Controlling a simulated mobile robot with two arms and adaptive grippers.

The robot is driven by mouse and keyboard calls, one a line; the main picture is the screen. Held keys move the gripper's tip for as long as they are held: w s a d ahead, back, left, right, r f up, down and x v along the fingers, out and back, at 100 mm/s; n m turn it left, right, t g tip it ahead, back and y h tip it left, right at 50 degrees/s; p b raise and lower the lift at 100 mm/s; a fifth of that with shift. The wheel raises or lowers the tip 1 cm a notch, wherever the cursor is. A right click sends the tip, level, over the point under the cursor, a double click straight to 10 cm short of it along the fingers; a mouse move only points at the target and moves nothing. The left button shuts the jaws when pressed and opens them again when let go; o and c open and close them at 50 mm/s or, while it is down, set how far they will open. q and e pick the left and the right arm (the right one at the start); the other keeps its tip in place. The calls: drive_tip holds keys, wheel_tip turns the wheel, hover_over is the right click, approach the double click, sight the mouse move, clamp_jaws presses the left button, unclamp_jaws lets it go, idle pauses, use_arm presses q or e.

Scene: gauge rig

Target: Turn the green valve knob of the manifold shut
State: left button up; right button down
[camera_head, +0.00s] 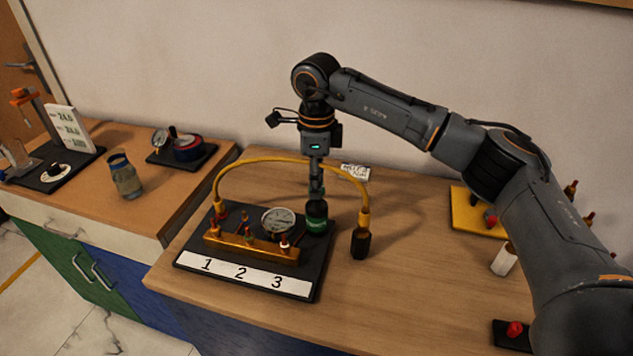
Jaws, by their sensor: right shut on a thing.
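The manifold is a brass bar (250,246) on a dark base plate (318,275) with a white strip numbered 1, 2, 3. The green valve knob (316,222) stands upright at the right of the plate, beside the round gauge (279,221). My right gripper (317,198) points straight down from above and is shut on the top of the knob. The fingers are small and dark here, and the knob's turn angle cannot be read. My left gripper is not in view.
A yellow hose (290,160) arches behind my gripper, ending in a black fitting (361,243) on the wooden table. A white card (355,172) lies behind. A jar (125,178) stands on the left counter.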

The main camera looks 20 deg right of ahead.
idle(0.4)
drive_tip(key=c, duration=1)
unclamp_jaws()
drive_tip(key=shift+r, duration=0.15)
wheel_tip(320, 180, up, 12)
drive_tip(key=shift+f, duration=0.1)
